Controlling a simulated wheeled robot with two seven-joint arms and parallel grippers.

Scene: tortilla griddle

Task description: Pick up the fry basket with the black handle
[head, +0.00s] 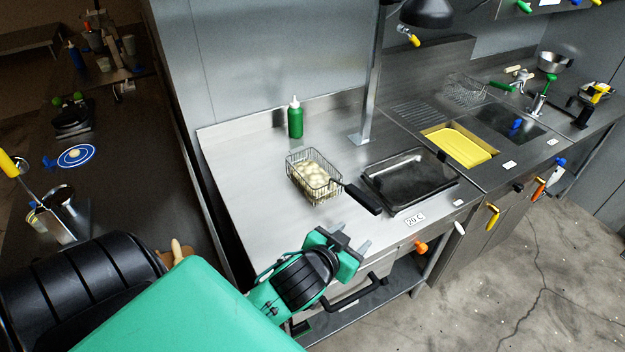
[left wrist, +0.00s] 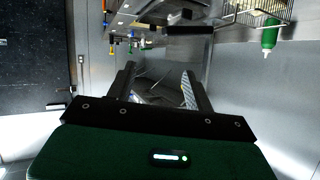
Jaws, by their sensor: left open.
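The fry basket (head: 314,180) is a wire basket holding pale, roundish pieces. It stands on the steel counter, and its black handle (head: 362,199) points to the lower right, towards the black tray. In the left wrist view the basket (left wrist: 246,16) shows at the top right, with its handle (left wrist: 189,29) as a dark bar ahead of the fingers. My left gripper (head: 351,239) is open and empty, apart from the handle, near the counter's front edge. The left wrist view shows its spread fingers (left wrist: 158,82) with nothing between them. My right gripper is not in view.
A black tray (head: 408,181) lies right of the handle. A green bottle (head: 295,119) stands behind the basket, and a lamp post (head: 370,85) rises behind the tray. A yellow tray (head: 459,146) is farther right. The counter left of the basket is clear.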

